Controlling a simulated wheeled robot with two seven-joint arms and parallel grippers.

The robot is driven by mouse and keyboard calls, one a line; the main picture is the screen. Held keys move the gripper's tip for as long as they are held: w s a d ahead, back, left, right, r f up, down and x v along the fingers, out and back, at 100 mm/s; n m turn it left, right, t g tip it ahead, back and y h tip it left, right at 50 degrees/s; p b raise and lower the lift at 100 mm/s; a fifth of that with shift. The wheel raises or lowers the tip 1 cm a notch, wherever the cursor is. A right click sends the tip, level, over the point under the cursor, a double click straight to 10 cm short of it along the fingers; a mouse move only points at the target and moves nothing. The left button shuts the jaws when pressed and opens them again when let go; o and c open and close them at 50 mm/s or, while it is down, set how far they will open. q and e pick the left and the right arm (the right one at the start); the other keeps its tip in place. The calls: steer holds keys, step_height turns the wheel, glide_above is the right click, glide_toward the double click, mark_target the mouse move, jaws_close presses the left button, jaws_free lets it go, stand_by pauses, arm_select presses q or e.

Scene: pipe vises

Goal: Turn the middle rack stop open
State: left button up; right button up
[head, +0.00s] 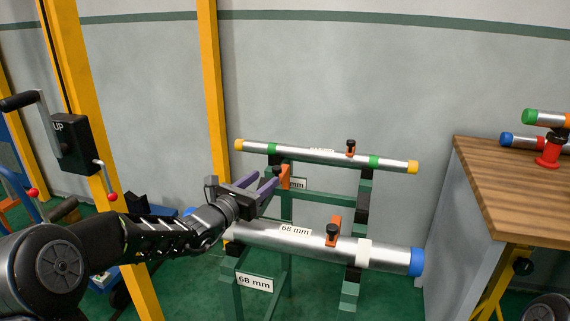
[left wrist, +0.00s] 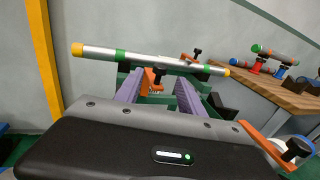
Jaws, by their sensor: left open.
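The rack's middle stop (head: 285,177) is an orange bar with a black knob, between the upper and lower pipes. My left gripper (head: 264,181) is open, its two purple fingers pointing at this stop. In the left wrist view the stop (left wrist: 152,82) shows between and beyond the fingertips (left wrist: 158,88). I cannot tell whether the fingers touch it; it is not gripped. Another orange stop (head: 350,148) sits at the upper pipe, and one more (head: 333,232) at the lower pipe. My right gripper is out of view.
The green rack (head: 350,292) carries a thin pipe (head: 325,156) above and a thick pipe (head: 300,236) labelled 68 mm below, close under my left gripper. A wooden bench (head: 510,190) stands right. A yellow post (head: 213,95) rises behind the arm.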

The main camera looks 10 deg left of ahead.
mark_target(274, 171)
arm_select(q)
steer(key=shift+s+r, duration=0.1)
steer(key=shift+s, duration=0.1)
steer(key=shift+x, duration=3.95)
jaws_close()
steer(key=shift+a, duration=0.1)
